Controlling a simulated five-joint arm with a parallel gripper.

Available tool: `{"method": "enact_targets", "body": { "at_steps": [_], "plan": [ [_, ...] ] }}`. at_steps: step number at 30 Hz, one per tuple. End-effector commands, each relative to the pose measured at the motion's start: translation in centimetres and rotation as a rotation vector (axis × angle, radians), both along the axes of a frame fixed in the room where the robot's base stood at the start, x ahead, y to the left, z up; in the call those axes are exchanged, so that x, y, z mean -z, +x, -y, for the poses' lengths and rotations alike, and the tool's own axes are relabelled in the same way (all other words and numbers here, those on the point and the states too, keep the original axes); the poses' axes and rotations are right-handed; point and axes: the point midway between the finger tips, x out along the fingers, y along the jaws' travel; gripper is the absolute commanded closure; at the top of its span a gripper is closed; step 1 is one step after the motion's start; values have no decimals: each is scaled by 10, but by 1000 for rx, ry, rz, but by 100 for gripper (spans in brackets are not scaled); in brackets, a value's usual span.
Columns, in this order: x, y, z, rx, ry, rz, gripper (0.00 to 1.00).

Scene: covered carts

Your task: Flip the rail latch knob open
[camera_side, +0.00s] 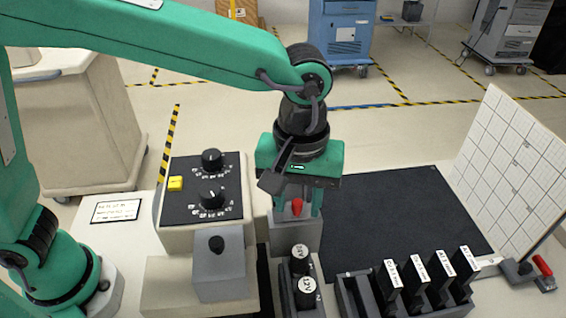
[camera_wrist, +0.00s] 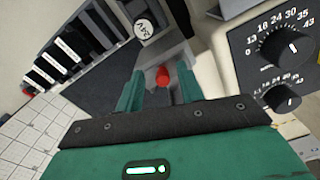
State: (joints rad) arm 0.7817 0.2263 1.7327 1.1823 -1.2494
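A small red knob (camera_side: 297,207) stands on a grey block (camera_side: 296,236) in the middle of the side view. My gripper (camera_side: 298,213) points down over this block, with one green finger on each side of the red knob. In the wrist view the red knob (camera_wrist: 162,76) shows between the two fingers of my gripper (camera_wrist: 160,74), with a gap on both sides. My gripper is open and appears not to touch the knob. A red-handled lever (camera_side: 543,266) also sits at the far right, by the gridded board. No label shows which is the rail latch knob.
A dial panel (camera_side: 202,188) with two black knobs and a yellow button (camera_side: 176,183) stands left of my gripper. The dark mat (camera_side: 395,225) is clear.

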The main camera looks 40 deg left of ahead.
Motion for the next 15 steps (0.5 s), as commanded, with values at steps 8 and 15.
{"method": "enact_targets", "body": {
  "at_steps": [8, 15],
  "plan": [
    [-3, 1, -1, -2, -1, 0, 63],
    [-22, 1, 0, -2, -1, 2, 63]
  ]
}}
